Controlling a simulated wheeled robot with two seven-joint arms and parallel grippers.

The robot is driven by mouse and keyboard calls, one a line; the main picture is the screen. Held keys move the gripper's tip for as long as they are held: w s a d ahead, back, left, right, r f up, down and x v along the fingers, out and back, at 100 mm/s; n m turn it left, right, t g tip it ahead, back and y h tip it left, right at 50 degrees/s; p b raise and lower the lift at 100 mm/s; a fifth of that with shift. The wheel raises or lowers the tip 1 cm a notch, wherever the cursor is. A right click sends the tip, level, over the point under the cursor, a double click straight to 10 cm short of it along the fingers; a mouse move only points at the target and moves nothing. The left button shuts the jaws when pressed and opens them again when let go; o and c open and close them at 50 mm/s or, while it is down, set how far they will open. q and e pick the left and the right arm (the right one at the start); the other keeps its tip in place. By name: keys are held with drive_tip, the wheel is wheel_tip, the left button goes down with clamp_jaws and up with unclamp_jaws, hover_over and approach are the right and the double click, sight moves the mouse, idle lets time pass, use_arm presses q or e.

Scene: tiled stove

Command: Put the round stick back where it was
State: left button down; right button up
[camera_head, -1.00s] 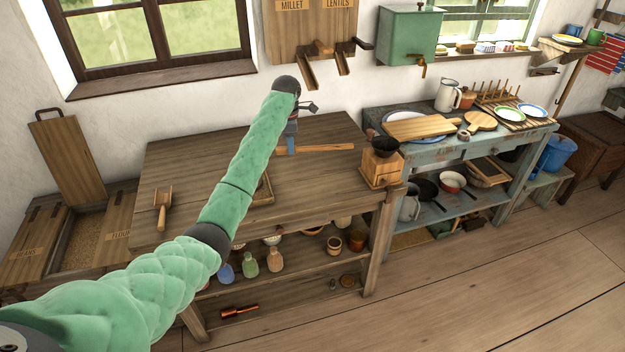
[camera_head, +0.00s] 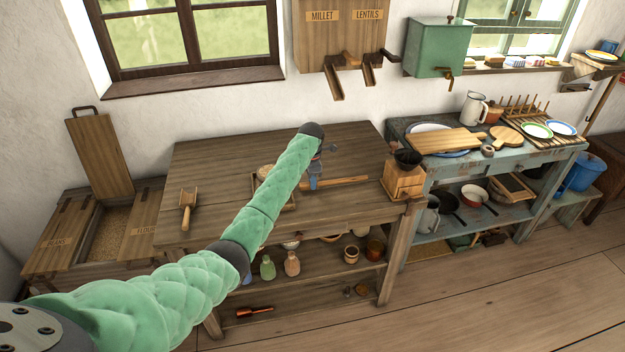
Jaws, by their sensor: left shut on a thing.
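The round stick (camera_head: 345,181) is a plain light-brown wooden rod. It lies roughly level across the picture over the right half of the wooden worktable (camera_head: 215,165). My left gripper (camera_head: 313,183) is shut on the stick near its left end. Whether the stick touches the tabletop I cannot tell. My forearm hides part of the table and the area left of the gripper. My right gripper is not in view.
A wooden grinder (camera_head: 403,183) stands at the table's right end, close to the stick's free end. A scoop (camera_head: 187,208) lies at the left. A shallow tray (camera_head: 289,205) is partly behind my arm. Dispenser chutes (camera_head: 334,84) hang on the wall behind.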

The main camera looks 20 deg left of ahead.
use_arm(q)
drive_tip(key=shift+f, duration=0.2)
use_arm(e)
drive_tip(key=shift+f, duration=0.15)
use_arm(q)
drive_tip(key=shift+f, duration=0.15)
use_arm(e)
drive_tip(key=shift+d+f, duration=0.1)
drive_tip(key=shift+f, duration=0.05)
use_arm(q)
drive_tip(key=c, duration=1.3)
unclamp_jaws()
drive_tip(key=shift+o, duration=0.2)
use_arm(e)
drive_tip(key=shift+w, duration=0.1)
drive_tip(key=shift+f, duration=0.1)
use_arm(q)
drive_tip(key=shift+r, duration=0.5)
wheel_tip(320, 180, up, 11)
drive_tip(key=b, duration=0.3)
drive_tip(key=shift+r, duration=0.15)
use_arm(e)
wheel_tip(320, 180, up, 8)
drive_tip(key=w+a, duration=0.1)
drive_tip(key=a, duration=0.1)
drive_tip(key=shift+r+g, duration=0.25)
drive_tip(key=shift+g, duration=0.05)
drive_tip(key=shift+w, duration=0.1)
